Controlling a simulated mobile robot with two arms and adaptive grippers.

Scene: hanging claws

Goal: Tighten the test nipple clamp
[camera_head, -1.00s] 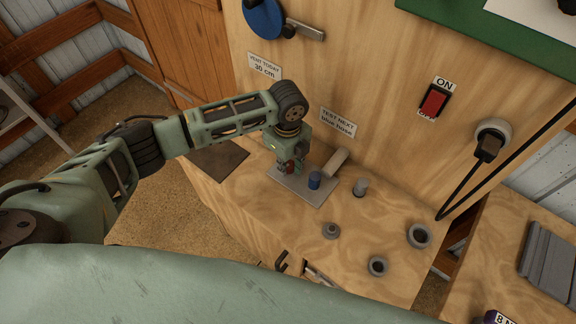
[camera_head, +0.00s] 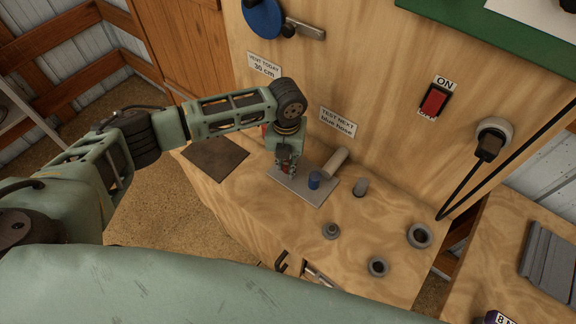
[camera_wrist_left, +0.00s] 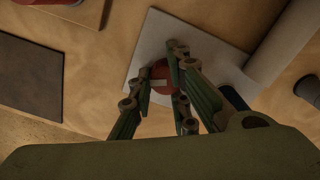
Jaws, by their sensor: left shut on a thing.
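The clamp has a flat grey plate (camera_head: 313,192) on the wooden bench, with a round red knob (camera_wrist_left: 160,72) at its left part. The knob carries a pale bar-shaped mark in the left wrist view. My left gripper (camera_wrist_left: 166,80) reaches down over the plate, its fingers closed around the knob from several sides. In the head view the left gripper (camera_head: 287,168) mostly hides the knob. A blue cylinder (camera_head: 314,180) stands on the plate just right of the gripper. A grey tube (camera_head: 336,163) lies at the plate's back right. My right gripper is not in view.
Several grey fittings stand on the bench, among them a short post (camera_head: 360,187) and a ring (camera_head: 419,236). A dark mat (camera_head: 216,158) lies left. The back wall carries a "TEST NEXT blue hose" label (camera_head: 338,122) and a red switch (camera_head: 433,102).

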